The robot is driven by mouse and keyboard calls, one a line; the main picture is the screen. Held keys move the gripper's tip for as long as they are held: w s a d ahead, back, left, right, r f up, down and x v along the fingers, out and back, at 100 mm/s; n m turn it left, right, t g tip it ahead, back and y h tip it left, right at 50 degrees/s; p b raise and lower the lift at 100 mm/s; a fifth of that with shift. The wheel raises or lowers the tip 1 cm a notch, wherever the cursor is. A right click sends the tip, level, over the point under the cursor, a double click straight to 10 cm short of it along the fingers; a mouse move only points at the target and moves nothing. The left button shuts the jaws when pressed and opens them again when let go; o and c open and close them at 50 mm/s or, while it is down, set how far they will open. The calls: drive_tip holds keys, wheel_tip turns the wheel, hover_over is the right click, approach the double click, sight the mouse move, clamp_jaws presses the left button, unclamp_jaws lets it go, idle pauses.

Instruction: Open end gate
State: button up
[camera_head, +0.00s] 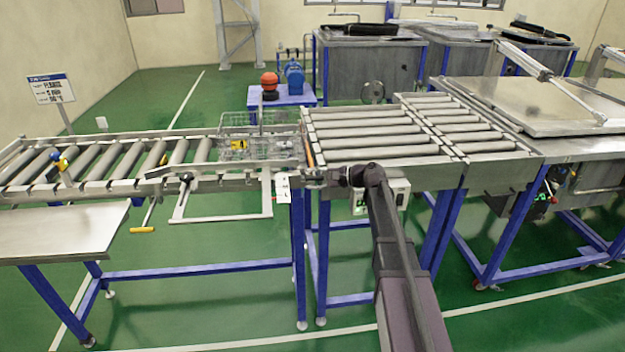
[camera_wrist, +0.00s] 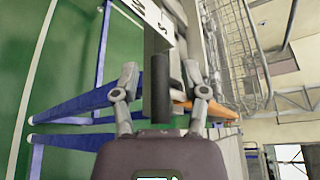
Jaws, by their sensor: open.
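My gripper (camera_head: 322,178) is at the near side of the gap between the left and middle roller conveyors. In the wrist view my gripper (camera_wrist: 159,78) is open, with one finger on each side of a black upright handle (camera_wrist: 160,92). The handle joins a grey bar (camera_wrist: 155,38); I cannot tell whether a finger touches it. The end gate appears to be the narrow upright piece with an orange strip (camera_head: 309,152) at the left conveyor's right end. An orange part (camera_wrist: 205,106) also shows beside the right finger in the wrist view. My arm hides part of this area.
A wire basket (camera_head: 245,140) stands on the left roller conveyor (camera_head: 120,160), close to its right end. The middle roller conveyor (camera_head: 380,133) is empty. A grey metal frame (camera_head: 222,216) hangs out below the left conveyor. A closed-lidded tank (camera_head: 540,100) stands at the right.

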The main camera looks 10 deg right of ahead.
clamp_jaws()
drive_tip(key=shift+r, duration=0.1)
